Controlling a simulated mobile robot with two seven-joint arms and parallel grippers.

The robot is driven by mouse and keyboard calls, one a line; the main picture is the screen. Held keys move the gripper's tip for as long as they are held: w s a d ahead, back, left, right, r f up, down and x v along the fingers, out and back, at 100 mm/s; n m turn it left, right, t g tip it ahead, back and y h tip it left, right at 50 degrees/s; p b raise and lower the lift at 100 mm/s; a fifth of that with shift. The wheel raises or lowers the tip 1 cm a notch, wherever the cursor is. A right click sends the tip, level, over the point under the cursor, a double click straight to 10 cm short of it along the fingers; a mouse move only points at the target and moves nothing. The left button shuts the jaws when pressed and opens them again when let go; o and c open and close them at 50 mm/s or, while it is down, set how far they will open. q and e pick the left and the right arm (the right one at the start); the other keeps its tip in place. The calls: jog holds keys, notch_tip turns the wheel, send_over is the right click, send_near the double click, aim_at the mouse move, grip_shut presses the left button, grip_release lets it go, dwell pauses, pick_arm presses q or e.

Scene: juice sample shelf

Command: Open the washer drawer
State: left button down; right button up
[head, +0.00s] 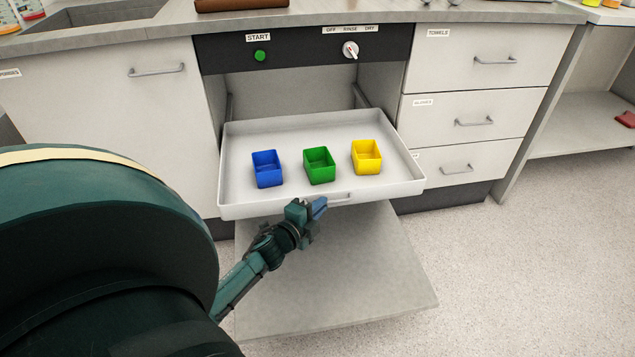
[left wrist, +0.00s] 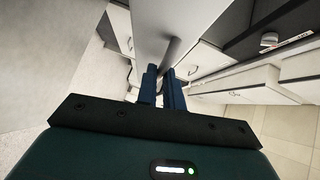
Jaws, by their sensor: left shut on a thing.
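The washer drawer (head: 305,133) is a white tray pulled out of the washer, below the panel with the START button. It holds a blue bin (head: 267,169), a green bin (head: 319,165) and a yellow bin (head: 366,157). My left gripper (head: 318,207) is at the drawer's front edge, shut on the drawer handle (head: 342,198), and its fingers partly hide the handle. In the left wrist view the blue fingers (left wrist: 162,90) reach up to the grey handle bar (left wrist: 173,50). My right gripper is not in view.
The lowered washer door (head: 335,280) lies flat below the drawer. The panel has a green button (head: 260,55) and a knob (head: 350,50). Labelled drawers (head: 480,60) stand to the right and a cabinet (head: 110,120) to the left. The floor at the lower right is clear.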

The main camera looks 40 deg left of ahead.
pick_arm(q)
jog(key=c, duration=1.5)
grip_release()
jog(key=shift+c, duration=0.2)
jog(key=shift+s, duration=0.1)
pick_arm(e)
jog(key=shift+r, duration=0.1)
pick_arm(q)
jog(key=s+d+r+p, duration=0.1)
jog(key=s+r+p, duration=0.1)
jog(key=s, duration=1)
jog(key=shift+s+d+p, duration=0.2)
jog(key=shift+s+p, duration=0.2)
jog(key=shift+p, duration=0.05)
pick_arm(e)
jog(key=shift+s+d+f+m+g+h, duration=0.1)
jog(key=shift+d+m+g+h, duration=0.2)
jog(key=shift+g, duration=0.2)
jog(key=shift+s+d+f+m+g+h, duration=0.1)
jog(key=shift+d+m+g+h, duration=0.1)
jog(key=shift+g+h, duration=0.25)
